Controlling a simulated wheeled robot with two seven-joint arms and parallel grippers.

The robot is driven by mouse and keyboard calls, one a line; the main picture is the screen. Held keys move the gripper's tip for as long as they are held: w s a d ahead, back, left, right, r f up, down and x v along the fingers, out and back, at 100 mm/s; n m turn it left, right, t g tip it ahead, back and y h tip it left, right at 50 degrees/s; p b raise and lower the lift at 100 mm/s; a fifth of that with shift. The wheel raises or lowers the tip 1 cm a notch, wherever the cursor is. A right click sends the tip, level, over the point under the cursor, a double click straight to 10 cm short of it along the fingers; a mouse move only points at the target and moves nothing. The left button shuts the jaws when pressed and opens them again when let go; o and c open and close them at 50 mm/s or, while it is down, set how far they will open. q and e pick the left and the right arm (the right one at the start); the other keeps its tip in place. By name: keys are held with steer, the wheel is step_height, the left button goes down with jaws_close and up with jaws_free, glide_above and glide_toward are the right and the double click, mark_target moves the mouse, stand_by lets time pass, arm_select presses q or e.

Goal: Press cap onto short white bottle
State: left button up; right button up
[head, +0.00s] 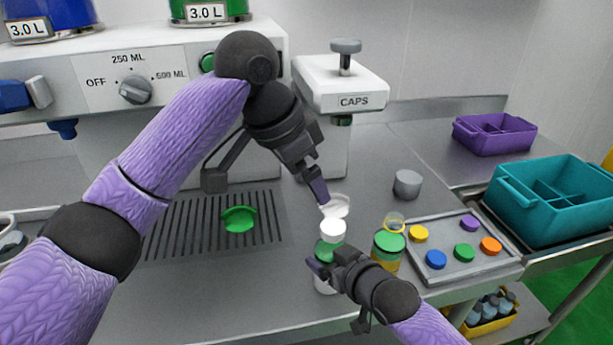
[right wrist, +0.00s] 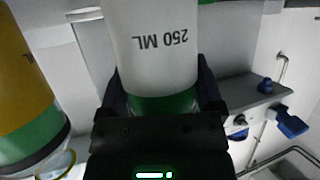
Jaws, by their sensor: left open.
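The short white bottle (head: 325,285) stands upright on the counter, with a green band (head: 328,251) near its top. The right wrist view shows its "250 ML" body (right wrist: 153,45) and green part (right wrist: 165,103) upside down. My right gripper (head: 324,263) is shut around it at the green band. A white cap (head: 333,230) sits above the band; I cannot tell whether it is fully seated. A pale round piece (head: 336,205) shows just behind and above the cap. My left gripper (head: 321,194) is open, pointing down, with its fingertips just above the cap and beside the pale piece.
A green-topped yellow bottle (head: 388,247) with a yellow ring stands close right of the right gripper. Behind are a grey cylinder (head: 407,183) and the CAPS dispenser (head: 350,88). A tray (head: 487,262) holds several coloured caps. A green cap-like piece (head: 239,219) lies on the drain grille.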

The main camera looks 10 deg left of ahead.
steer(key=shift+o, duration=0.8)
steer(key=p+v, duration=0.4)
steer(key=v, duration=0.6)
